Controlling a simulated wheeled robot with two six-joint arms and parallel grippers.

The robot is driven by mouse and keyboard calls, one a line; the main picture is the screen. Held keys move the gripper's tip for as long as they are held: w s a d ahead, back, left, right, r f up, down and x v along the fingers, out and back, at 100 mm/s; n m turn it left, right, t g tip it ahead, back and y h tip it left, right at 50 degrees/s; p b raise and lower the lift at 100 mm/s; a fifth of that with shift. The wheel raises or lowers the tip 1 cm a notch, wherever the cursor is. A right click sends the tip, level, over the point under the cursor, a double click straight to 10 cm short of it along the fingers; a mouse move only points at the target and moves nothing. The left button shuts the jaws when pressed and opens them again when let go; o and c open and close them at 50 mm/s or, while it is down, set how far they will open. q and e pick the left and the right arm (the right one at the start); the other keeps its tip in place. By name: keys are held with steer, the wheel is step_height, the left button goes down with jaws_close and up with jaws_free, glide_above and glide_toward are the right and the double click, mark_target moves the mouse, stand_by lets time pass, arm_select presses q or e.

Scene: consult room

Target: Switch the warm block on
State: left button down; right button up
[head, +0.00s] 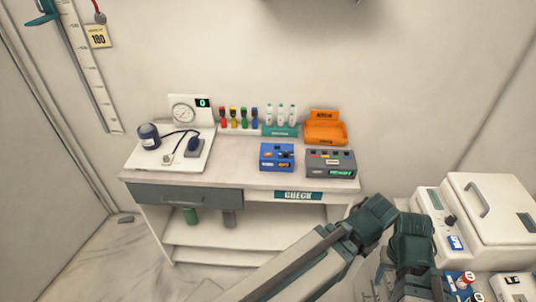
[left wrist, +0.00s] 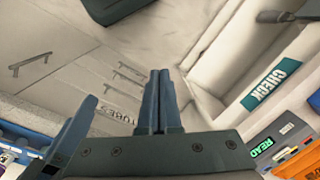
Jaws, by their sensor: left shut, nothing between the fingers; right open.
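A blue box (head: 277,157) with small controls on top stands on the desk. A grey box (head: 330,162) with a green lit display stands to its right; its display also shows in the left wrist view (left wrist: 262,147). Neither box's name is legible, so I cannot tell which is the warm block. My right gripper (head: 411,280) is low at the right, apart from both boxes; its fingers are hard to make out. My left gripper (left wrist: 160,85) is shut and empty in the left wrist view, apart from the grey box.
An orange tray (head: 325,132), bottles (head: 281,115) and a white tray (head: 150,157) with a blood pressure cuff share the desk. A white lidded machine (head: 490,210) and a blue rack (head: 462,281) stand at the right. The desk's front edge carries a CHECK label (head: 298,195).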

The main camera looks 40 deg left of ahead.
arm_select(q)
steer(key=w+a+r+n+t+h+p, duration=0.2)
steer(key=w+a+n, duration=0.75)
steer(key=w, duration=0.25)
step_height(320, 180, up, 9)
steer(key=n+t+y+p, duration=0.2)
steer(key=n+t, duration=0.5)
steer(key=n, duration=1.6)
glide_above(266, 155)
steer(key=shift+f, duration=0.2)
step_height(266, 155, down, 8)
steer(key=b, duration=0.8)
steer(key=shift+f, duration=0.25)
steer(key=shift+b, duration=0.3)
